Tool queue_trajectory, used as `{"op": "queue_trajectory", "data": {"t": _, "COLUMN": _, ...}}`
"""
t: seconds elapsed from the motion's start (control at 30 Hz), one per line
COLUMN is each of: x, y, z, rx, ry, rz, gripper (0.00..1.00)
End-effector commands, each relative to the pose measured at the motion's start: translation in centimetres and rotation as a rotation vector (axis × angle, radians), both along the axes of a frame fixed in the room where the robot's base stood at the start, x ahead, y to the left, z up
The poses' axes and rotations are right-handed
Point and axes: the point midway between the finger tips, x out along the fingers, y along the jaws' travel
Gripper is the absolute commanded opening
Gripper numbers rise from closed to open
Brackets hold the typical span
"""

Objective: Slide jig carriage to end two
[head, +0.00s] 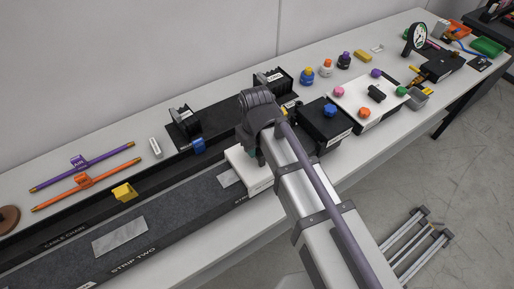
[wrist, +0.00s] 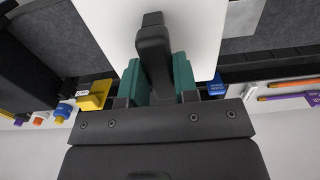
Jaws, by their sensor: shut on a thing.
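The jig carriage (head: 240,166) is a white block on the dark granite strip (head: 160,224) labelled "STRIP TWO". In the wrist view the carriage (wrist: 205,30) is a white plate with a dark upright handle (wrist: 153,45). My gripper (wrist: 160,82) has its teal fingers shut on this handle. In the head view my gripper (head: 256,152) is mostly hidden by my own wrist, which also covers part of the carriage. A blue block (head: 198,146) is at the rail behind the carriage, and in the wrist view (wrist: 216,85) it is just right of the fingers.
A yellow block (head: 124,192) is at the strip's back edge, left of the carriage. The strip's top to the left looks clear apart from flat grey plates (head: 120,236). Purple and orange rods (head: 85,192) lie behind. A black box (head: 325,124) with a blue knob stands right.

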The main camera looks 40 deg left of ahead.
Motion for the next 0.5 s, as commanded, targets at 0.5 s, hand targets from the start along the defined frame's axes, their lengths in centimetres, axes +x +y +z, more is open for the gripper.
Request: {"op": "queue_trajectory", "data": {"t": 0.5, "x": 0.35, "y": 0.05, "z": 0.03, "rx": -0.001, "ry": -0.006, "rz": 0.004, "gripper": 0.39}}
